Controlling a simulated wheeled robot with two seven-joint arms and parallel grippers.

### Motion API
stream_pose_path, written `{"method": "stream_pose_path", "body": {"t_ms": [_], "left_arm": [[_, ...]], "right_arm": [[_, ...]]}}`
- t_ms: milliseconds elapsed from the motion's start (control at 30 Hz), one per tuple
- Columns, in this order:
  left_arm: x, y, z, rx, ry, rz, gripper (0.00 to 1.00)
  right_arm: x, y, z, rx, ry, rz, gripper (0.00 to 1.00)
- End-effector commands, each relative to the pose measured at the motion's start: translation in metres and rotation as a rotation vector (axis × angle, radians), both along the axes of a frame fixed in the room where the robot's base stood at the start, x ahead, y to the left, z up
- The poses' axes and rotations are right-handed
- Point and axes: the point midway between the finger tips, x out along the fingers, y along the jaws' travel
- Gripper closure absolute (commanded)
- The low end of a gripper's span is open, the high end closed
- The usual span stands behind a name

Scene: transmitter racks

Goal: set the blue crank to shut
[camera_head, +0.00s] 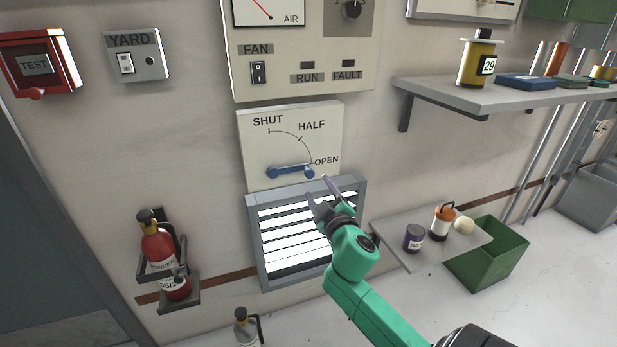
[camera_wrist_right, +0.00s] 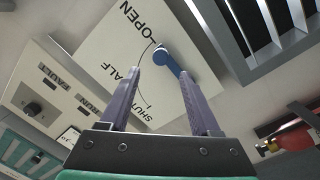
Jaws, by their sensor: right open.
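The blue crank (camera_head: 290,172) is on a pale wall plate (camera_head: 262,150) marked SHUT, HALF and OPEN. Its arm lies nearly level and its knob end points right, at OPEN. My right gripper (camera_head: 322,190) is open and empty, in front of the plate's lower right corner, just below and right of the crank's knob. In the right wrist view the crank (camera_wrist_right: 169,62) shows beyond the two parted fingers (camera_wrist_right: 160,88), apart from them as far as I can tell. My left gripper is not in view.
A louvred vent (camera_head: 253,240) sits directly below the plate. A panel with a FAN switch (camera_head: 258,72) is above. A shelf (camera_head: 480,95) juts out at the upper right, and a lower shelf (camera_head: 405,252) with small items is right of my arm. Fire extinguishers (camera_head: 160,245) hang at left.

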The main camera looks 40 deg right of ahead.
Motion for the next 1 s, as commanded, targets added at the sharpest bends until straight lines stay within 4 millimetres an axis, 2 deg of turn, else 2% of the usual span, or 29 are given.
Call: {"method": "stream_pose_path", "body": {"t_ms": [100,300,433,667,767,833,867,1000], "left_arm": [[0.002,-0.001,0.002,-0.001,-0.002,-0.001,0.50],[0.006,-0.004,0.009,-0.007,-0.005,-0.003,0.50],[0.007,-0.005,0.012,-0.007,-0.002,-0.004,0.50],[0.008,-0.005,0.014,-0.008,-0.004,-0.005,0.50],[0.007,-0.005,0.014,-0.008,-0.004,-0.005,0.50],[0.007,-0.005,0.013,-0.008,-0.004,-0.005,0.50],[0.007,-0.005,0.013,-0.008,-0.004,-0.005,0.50],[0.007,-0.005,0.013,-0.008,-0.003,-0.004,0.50]], "right_arm": [[0.031,-0.014,0.002,-0.004,-0.003,-0.001,0.36],[0.071,-0.031,-0.001,0.001,-0.001,-0.001,0.36],[0.081,-0.035,-0.001,0.001,0.000,0.001,0.36],[0.083,-0.035,-0.001,0.001,0.001,0.001,0.36],[0.082,-0.035,-0.001,0.001,0.001,0.001,0.71],[0.082,-0.035,-0.001,0.001,0.001,0.001,0.97],[0.082,-0.035,-0.001,0.001,0.001,0.001,1.00],[0.082,-0.035,-0.001,0.002,0.002,0.001,1.00]]}}
